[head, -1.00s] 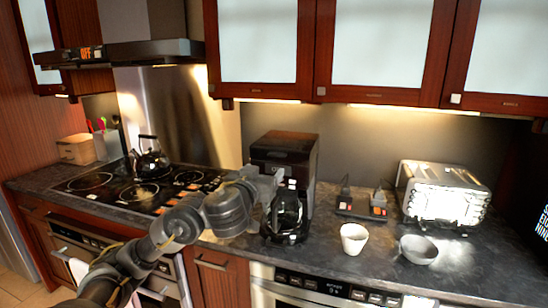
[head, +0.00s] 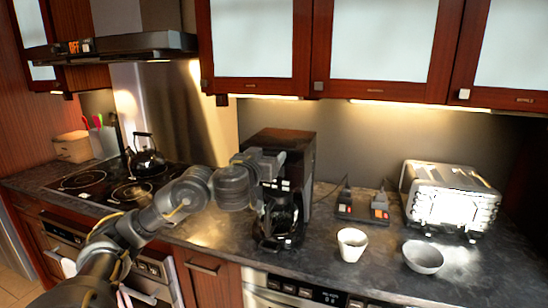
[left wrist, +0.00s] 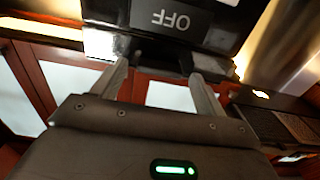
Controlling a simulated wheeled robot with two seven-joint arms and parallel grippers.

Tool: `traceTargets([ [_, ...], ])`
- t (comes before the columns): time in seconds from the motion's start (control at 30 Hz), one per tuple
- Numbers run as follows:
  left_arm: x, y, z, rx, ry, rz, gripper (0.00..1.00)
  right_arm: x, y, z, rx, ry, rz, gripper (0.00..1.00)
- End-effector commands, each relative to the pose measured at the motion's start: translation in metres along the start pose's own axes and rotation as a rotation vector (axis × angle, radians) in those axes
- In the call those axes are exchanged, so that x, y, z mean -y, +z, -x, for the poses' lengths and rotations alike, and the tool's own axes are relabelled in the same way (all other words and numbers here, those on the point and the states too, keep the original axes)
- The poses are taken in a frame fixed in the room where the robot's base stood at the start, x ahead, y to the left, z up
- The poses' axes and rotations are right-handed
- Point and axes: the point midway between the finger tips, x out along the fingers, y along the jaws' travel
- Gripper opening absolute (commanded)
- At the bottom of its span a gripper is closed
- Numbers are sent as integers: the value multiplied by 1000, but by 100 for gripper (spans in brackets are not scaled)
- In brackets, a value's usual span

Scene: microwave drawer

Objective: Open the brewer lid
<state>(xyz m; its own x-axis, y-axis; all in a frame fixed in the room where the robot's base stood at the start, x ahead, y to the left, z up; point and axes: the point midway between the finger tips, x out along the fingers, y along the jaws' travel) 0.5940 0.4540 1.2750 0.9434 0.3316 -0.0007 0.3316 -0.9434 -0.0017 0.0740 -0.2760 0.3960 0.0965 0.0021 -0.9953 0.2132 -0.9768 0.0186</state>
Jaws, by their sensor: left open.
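The black coffee brewer (head: 303,160) stands on the counter by the back wall, with its lid (head: 280,139) down on top and a glass carafe (head: 281,218) in its front. My left gripper (head: 272,161) is at the upper front left of the brewer, just below the lid's level. In the left wrist view the two fingers (left wrist: 160,82) are spread apart with nothing clearly between them. A dark panel with upside-down "OFF" lettering (left wrist: 172,19) lies close beyond the fingertips. I cannot tell whether the fingers touch the brewer. My right gripper is not in view.
A white cup (head: 352,245), a grey bowl (head: 423,257) and a toaster (head: 452,199) stand to the right of the brewer. The stove with a kettle (head: 146,160) is at the left. Wall cabinets (head: 360,95) hang above.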

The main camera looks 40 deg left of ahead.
Motion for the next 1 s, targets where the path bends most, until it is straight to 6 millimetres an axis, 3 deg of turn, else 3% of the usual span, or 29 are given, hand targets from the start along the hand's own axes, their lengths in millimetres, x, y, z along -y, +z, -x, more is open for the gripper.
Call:
traceTargets([
  [0.27,0,0,-1,1,2,2,73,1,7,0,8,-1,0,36],
  [0.73,0,0,-1,1,2,1,12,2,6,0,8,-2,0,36],
  [1.0,-3,-7,-7,-1,3,4,10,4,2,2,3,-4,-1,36],
])
